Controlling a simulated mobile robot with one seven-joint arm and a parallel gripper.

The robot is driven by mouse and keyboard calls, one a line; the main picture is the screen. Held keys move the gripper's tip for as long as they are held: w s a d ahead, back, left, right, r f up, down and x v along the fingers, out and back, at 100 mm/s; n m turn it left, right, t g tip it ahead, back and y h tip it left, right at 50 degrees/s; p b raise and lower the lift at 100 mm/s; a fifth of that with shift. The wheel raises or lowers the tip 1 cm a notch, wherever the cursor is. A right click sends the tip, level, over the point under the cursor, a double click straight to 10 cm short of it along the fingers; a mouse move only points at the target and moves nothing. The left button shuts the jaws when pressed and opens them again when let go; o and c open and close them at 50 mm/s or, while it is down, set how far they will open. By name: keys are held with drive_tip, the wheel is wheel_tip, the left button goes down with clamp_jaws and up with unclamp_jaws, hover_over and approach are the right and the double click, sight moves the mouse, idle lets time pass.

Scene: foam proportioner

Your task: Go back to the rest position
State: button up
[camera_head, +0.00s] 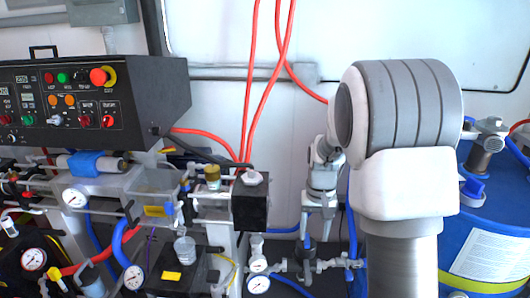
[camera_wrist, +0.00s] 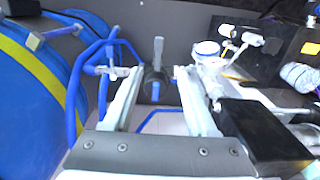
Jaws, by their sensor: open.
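My gripper (camera_head: 317,232) points down in the head view, right of the black block (camera_head: 250,202) and above grey pipe fittings (camera_head: 308,268). In the wrist view, the two pale fingers of my gripper (camera_wrist: 158,76) stand wide apart with nothing held between them. Beyond the fingertips is a grey upright lever (camera_wrist: 157,52) on a dark fitting. It lies in the gap in the picture; I cannot tell how far below it is. My large arm link hides part of the right side in the head view.
A control panel (camera_head: 65,98) with buttons is at the upper left. Gauges (camera_head: 74,197) and pipes fill the lower left. Red hoses (camera_head: 268,85) hang behind. Blue tubes (camera_wrist: 95,62) run near the fingers.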

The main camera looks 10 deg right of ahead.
drive_tip(key=s+a+r+n+t+p, duration=0.15)
drive_tip(key=s+r, duration=0.25)
drive_tip(key=r, duration=0.5)
drive_tip(key=s+a+r+m+t+p, duration=0.1)
drive_tip(key=s+a+r+p, duration=0.15)
drive_tip(key=s+r, duration=0.4)
drive_tip(key=s+a+r+n+t+p, duration=0.1)
drive_tip(key=s+r+p, duration=0.4)
drive_tip(key=s+r, duration=0.6)
drive_tip(key=shift+s+a+r+n+t+p, duration=0.4)
drive_tip(key=shift+s+t, duration=0.25)
drive_tip(key=shift+t, duration=0.4)
drive_tip(key=shift+d, duration=0.15)
